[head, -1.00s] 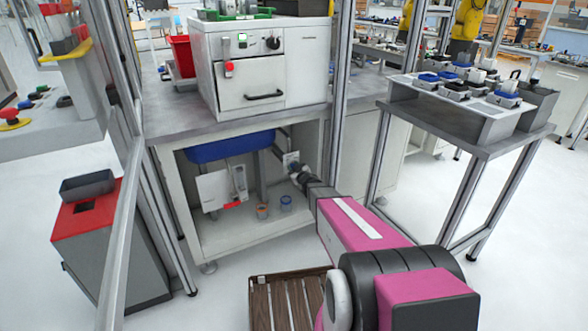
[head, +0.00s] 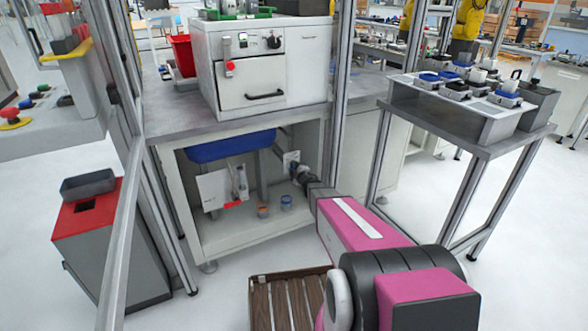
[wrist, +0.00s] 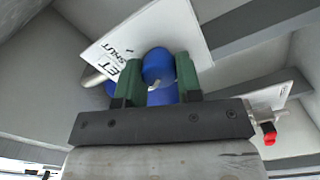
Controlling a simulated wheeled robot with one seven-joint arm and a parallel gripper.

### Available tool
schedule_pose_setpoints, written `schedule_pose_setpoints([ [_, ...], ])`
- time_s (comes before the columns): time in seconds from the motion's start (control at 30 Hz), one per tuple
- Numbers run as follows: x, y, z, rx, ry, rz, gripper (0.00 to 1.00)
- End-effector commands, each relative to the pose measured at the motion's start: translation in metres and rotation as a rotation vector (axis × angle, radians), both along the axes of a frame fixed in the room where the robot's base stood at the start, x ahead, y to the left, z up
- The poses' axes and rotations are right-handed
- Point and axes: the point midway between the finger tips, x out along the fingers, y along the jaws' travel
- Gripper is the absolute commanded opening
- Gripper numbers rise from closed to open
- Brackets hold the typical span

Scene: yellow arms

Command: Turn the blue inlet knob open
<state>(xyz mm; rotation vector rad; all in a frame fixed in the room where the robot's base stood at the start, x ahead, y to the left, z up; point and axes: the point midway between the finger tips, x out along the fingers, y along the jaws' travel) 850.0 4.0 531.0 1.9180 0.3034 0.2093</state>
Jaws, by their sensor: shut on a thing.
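The blue inlet knob (wrist: 158,66) sits between the two green fingers of my gripper (wrist: 157,78) in the wrist view. The fingers are shut on it from both sides. A white plate (wrist: 190,30) with black lettering, including "SHUT", stands right behind the knob. More blue surface shows below the knob and left of the left finger. In the head view my gripper end (head: 297,170) reaches into the open cabinet under the bench, and I cannot make out the knob there.
The cabinet (head: 240,235) has a blue basin (head: 230,146) above, and a white panel (head: 213,190) and small cups (head: 286,202) inside. A red-tipped fitting (wrist: 269,133) is right of my gripper. A frame post (head: 335,100) stands close to my arm.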

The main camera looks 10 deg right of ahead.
Motion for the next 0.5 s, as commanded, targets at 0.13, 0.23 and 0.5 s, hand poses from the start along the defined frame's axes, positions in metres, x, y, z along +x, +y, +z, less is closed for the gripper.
schedule_pose_setpoints([
  [0.13, 0.0007, 0.0005, -0.0005, -0.060, -0.019, 0.000, 0.09],
  [0.23, 0.0006, 0.0006, -0.0007, -0.087, -0.028, 0.000, 0.09],
  [0.5, 0.0008, 0.0006, -0.0008, -0.115, -0.036, 0.000, 0.09],
])
